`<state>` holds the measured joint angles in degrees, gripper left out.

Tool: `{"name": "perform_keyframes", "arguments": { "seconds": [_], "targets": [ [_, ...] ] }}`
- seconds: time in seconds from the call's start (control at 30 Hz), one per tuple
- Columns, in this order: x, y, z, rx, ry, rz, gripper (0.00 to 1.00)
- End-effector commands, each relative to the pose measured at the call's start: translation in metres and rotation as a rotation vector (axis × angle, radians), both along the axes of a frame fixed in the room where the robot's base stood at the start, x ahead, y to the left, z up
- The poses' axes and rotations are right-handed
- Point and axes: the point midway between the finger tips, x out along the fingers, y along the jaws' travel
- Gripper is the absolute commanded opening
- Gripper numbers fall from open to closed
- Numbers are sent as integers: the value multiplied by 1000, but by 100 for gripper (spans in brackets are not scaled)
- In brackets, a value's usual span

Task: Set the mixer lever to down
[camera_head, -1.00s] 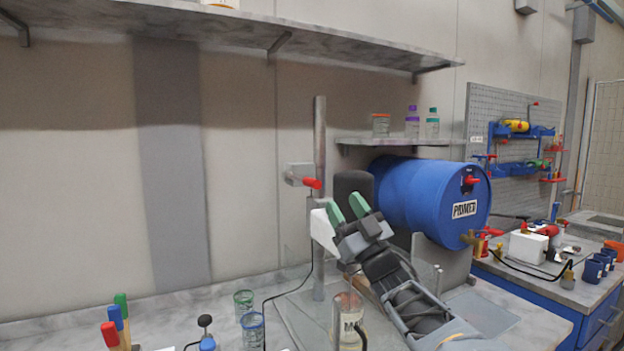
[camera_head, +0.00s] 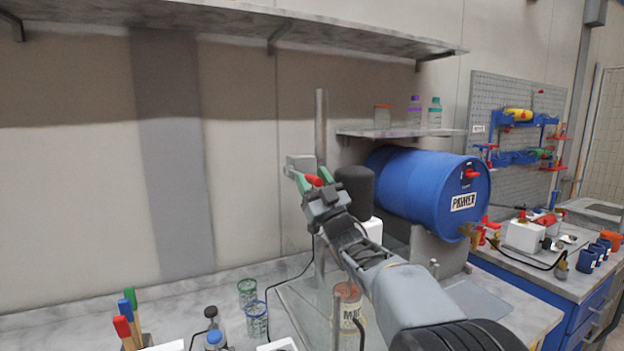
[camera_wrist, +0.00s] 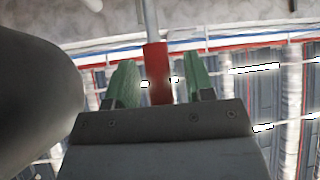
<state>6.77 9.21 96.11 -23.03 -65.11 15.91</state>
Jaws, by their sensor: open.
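The mixer lever has a red handle (camera_head: 314,181) on a grey box (camera_head: 300,165) fixed to an upright metal post. In the wrist view the red handle (camera_wrist: 157,72) and its thin metal rod stand between my two green fingers. My gripper (camera_head: 313,177) is open around the handle, with a gap on each side in the wrist view. The fingers hide part of the lever in the head view, so its exact tilt is hard to tell. A dark cylinder (camera_head: 356,190), seemingly the mixer's motor, stands just right of my gripper.
A blue primer drum (camera_head: 415,192) lies on its side to the right. A small shelf (camera_head: 400,133) with bottles is above it. Glass jars (camera_head: 256,318) and colored-handled tools (camera_head: 128,315) stand on the bench below. The wall left of the post is clear.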

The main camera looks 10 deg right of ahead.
Motion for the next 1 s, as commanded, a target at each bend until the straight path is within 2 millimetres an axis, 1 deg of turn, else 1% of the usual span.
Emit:
{"name": "perform_keyframes", "arguments": {
  "seconds": [0.17, 0.67, 0.9, 1.0],
  "targets": [
    [0, 0, 0, 0, 0, 0, 48],
    [0, 0, 0, 0, 0, 0, 1],
    [0, 0, 0, 0, 0, 0, 0],
    [0, 0, -6, 2, -11, 1, 0]
  ]
}}
